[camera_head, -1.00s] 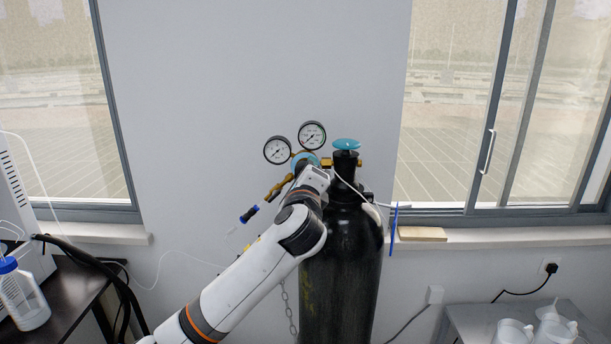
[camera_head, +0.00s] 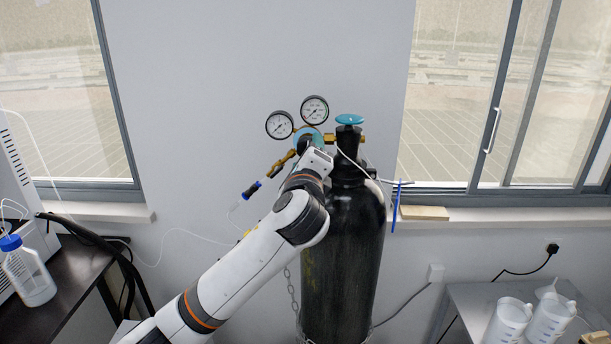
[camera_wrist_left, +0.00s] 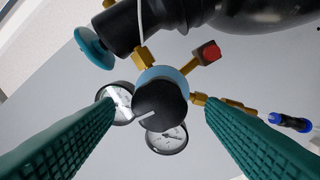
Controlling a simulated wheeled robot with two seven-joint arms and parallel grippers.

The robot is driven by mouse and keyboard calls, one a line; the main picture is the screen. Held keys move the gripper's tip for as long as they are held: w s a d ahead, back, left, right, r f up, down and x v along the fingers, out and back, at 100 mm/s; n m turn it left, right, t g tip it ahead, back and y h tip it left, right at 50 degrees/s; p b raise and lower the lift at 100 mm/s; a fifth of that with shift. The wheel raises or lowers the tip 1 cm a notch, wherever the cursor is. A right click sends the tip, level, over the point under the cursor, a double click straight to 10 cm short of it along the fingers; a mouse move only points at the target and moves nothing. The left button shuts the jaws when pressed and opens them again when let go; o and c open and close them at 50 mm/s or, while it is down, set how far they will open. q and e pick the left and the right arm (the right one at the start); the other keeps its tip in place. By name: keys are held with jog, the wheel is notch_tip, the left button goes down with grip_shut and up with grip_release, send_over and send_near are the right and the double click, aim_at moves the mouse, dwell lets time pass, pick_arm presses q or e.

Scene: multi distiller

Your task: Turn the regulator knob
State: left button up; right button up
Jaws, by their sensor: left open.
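The regulator's black round knob (camera_wrist_left: 160,106) faces the left wrist camera, with a pale mark on its face and a light-blue regulator body (camera_wrist_left: 158,76) behind it. My left gripper (camera_wrist_left: 160,102) is open, with one green finger on each side of the knob and a visible gap on both sides. In the head view the blue regulator (camera_head: 304,136) sits beside the cylinder neck; my left wrist covers part of it, and the fingers are mostly hidden. Two round gauges (camera_head: 279,125) (camera_head: 315,109) rise from the regulator. My right gripper is not in view.
The black gas cylinder (camera_head: 343,260) stands upright with a teal valve wheel (camera_head: 349,119) on top. A brass fitting with a blue-ended connector (camera_head: 251,189) extends left. A white tube crosses the cylinder neck. A desk is at left and a table with white jugs (camera_head: 510,322) at right.

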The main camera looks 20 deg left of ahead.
pick_arm(q)
jog(key=b+v, duration=0.1)
jog(key=v, duration=0.7)
jog(key=shift+s+b, duration=0.3)
jog(key=shift+d, duration=0.1)
